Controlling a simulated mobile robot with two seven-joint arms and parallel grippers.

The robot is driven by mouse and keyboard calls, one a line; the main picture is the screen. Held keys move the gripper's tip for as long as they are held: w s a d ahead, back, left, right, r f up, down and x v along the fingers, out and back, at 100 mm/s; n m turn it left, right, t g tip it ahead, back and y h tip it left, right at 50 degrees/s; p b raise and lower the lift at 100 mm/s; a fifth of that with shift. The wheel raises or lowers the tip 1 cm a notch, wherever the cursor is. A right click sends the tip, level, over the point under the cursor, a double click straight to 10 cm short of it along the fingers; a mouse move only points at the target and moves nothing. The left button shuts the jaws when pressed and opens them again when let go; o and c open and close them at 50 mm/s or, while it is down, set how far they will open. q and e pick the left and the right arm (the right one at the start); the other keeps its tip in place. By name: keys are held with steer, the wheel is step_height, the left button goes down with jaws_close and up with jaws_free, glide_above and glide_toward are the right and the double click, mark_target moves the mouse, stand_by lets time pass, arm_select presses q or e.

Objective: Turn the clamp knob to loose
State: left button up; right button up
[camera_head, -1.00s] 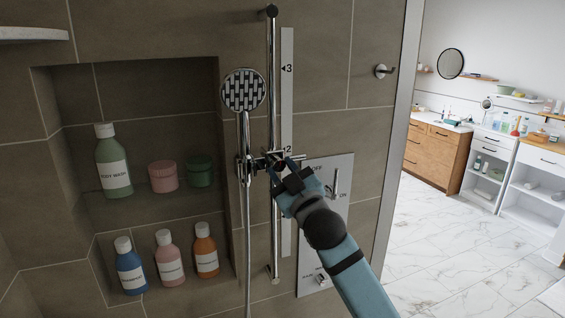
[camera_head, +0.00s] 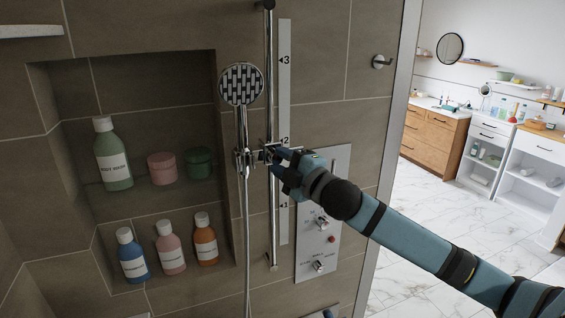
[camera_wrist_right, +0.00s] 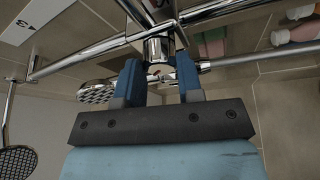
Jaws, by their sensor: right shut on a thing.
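The chrome clamp with its knob (camera_wrist_right: 159,50) sits on the vertical slide rail (camera_head: 271,80), near the 2 mark on the scale strip (camera_head: 285,100). It holds the hand shower (camera_head: 241,85). My right gripper (camera_head: 277,160) comes in from the right and is shut on the clamp knob. In the right wrist view, its blue fingers (camera_wrist_right: 160,80) stand on both sides of the chrome knob. In the head view the fingers and wrist hide most of the knob. My left gripper is not in view.
A control panel (camera_head: 318,240) with knobs is on the wall below my right wrist. A tiled niche (camera_head: 150,90) with several bottles and two jars is at the left. A hook (camera_head: 381,62) is at the upper right. The shower hose (camera_head: 247,240) hangs beside the rail.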

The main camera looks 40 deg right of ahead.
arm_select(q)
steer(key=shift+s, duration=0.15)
arm_select(e)
steer(key=shift+d+r+n, duration=0.1)
steer(key=shift+r+n, duration=0.1)
steer(key=shift+n, duration=0.2)
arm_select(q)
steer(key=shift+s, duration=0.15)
arm_select(e)
steer(key=o, duration=0.8)
steer(key=shift+o, duration=0.7)
steer(key=shift+w+f, duration=0.1)
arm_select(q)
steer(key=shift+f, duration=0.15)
